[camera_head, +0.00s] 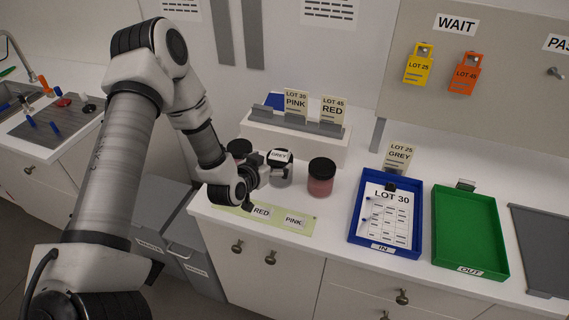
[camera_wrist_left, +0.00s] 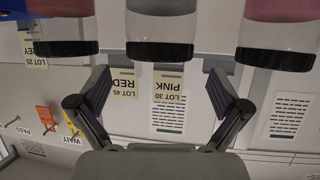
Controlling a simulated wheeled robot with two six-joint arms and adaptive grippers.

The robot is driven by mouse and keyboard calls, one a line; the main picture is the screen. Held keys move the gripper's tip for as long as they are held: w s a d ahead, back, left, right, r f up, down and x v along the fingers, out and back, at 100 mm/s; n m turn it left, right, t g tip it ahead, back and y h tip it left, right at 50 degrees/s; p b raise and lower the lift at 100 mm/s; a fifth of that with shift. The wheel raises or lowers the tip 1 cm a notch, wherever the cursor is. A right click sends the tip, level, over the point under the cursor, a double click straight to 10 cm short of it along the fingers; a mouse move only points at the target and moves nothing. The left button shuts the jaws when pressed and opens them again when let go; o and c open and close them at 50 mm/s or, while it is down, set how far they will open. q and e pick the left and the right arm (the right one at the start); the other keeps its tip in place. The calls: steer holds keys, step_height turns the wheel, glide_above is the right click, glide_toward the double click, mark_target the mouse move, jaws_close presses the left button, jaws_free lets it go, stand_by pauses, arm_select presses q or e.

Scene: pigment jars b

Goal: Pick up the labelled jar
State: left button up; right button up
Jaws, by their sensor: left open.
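The jar labelled GREY (camera_head: 283,180) has a black lid and a pale body, and its white label shows near the lid in the head view. It stands between a dark-lidded jar (camera_head: 240,147) and a pinkish-red jar (camera_head: 321,182). My left gripper (camera_head: 268,168) is at its left side and partly covers it. In the upside-down left wrist view, the open fingers (camera_wrist_left: 157,78) spread to either side of a pale jar (camera_wrist_left: 165,22), which is ahead of them. Whether they touch it cannot be told. My right gripper is out of view.
Flanking jars stand close by: a pink one (camera_wrist_left: 280,20) and another (camera_wrist_left: 63,28) in the wrist view. A green strip (camera_head: 240,220) with RED and PINK labels lies in front. A card stand (camera_head: 295,150) is behind. Blue (camera_head: 354,238) and green (camera_head: 470,262) trays are right.

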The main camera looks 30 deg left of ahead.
mark_target(276, 160)
arm_select(q)
steer(key=shift+w, duration=0.35)
steer(key=p+x, duration=0.1)
steer(key=x, duration=0.1)
steer(key=p+x, duration=0.1)
steer(key=x, duration=0.2)
steer(key=shift+s+f, duration=0.1)
steer(key=shift+f, duration=0.35)
steer(key=shift+s+r, duration=0.15)
steer(key=shift+s, duration=0.05)
steer(key=c, duration=1.2)
